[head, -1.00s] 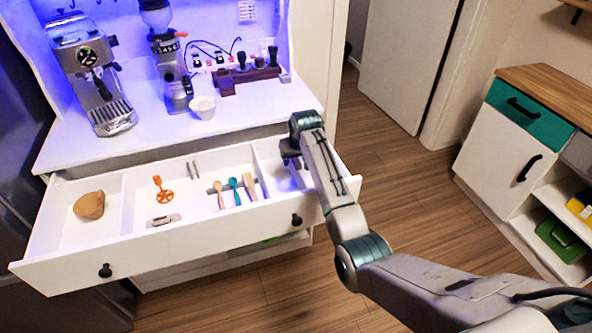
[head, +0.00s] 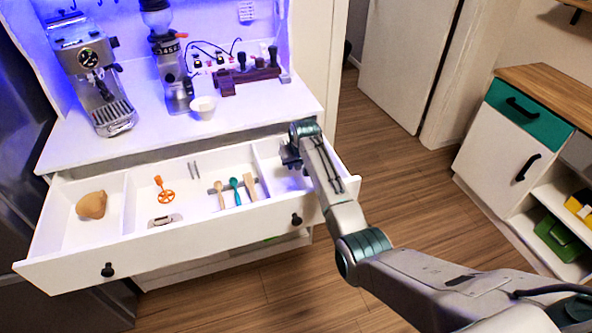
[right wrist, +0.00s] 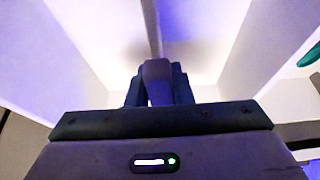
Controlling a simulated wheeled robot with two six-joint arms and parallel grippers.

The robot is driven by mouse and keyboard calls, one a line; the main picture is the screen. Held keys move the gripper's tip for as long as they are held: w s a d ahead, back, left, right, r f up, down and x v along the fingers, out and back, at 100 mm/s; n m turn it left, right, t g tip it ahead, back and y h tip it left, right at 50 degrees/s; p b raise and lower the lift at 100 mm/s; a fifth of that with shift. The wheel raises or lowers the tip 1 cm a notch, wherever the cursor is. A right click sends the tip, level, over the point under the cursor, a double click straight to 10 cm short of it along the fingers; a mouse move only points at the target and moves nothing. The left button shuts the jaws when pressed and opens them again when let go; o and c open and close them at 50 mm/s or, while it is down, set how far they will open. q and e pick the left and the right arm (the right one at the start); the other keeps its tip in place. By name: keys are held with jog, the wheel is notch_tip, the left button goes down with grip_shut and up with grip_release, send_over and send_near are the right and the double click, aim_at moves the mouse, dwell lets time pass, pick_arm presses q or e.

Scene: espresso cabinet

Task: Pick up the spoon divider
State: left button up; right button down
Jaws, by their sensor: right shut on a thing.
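My right gripper (head: 290,158) reaches down into the right compartment of the open drawer, close to its back wall. In the right wrist view its dark jaws (right wrist: 158,88) are shut on a narrow grey piece (right wrist: 157,72), which I take to be the spoon divider. Most of the piece is hidden by the jaws, and in the head view the arm and gripper cover it. I cannot tell whether it is clear of the drawer floor. My left gripper is not in view.
The white drawer (head: 200,238) holds a tan spoon (head: 220,197), a teal spoon (head: 235,190), a wooden utensil (head: 250,188), an orange tool (head: 164,192) and a brown lump (head: 92,205). White walls surround my gripper. A white cup (head: 203,108) stands on the counter above.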

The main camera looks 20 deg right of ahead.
jog(key=shift+r, duration=0.1)
notch_tip(320, 180, up, 24)
jog(key=p, duration=0.3)
dwell(1.3)
jog(key=shift+f, duration=0.2)
